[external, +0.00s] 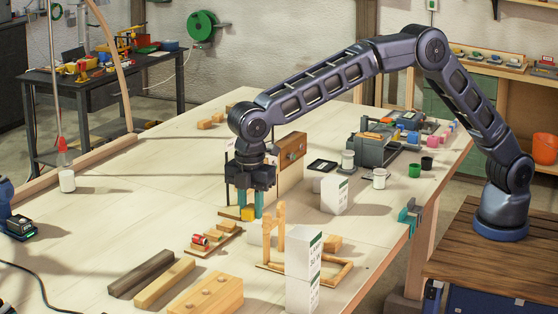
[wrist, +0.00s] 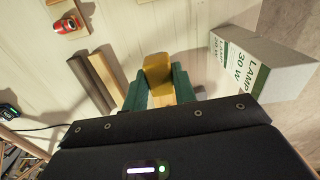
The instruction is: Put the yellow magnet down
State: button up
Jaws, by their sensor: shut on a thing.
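The yellow magnet (external: 248,213) is a small yellow block between the green fingertips of my gripper (external: 249,208). In the wrist view the magnet (wrist: 158,73) shows between the two green fingers of my gripper (wrist: 157,87), which are shut on it. My gripper points down over the wooden workbench (external: 130,205). I cannot tell whether the magnet touches the surface under it.
White lamp boxes (external: 302,262) stand in front and to the right, one also in the wrist view (wrist: 265,65). A red can (external: 199,240) lies on a wooden piece nearby. Dark and light wooden bars (external: 165,283) lie at the front. The bench's left middle is clear.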

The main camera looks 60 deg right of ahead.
jog(key=shift+r, duration=0.6)
jog(key=shift+w+d+r, duration=0.1)
jog(key=shift+w+d, duration=0.1)
jog(key=shift+d, duration=0.1)
jog(key=w+d+m, duration=0.2)
jog(key=w+d, duration=0.1)
jog(key=d, duration=0.7)
jog(key=w+d+m, duration=0.1)
jog(key=w+d, duration=0.2)
jog(key=d, duration=0.7)
jog(key=w+d+m, duration=0.2)
jog(key=w+d, duration=0.2)
jog(key=d, duration=0.5)
jog(key=f, duration=1.9)
jog(key=shift+s+d+f, duration=0.15)
jog(key=shift+s+f, duration=0.05)
jog(key=shift+f, duration=0.2)
jog(key=shift+f, duration=0.15)
jog(key=o, duration=1.1)
jog(key=shift+c, duration=0.2)
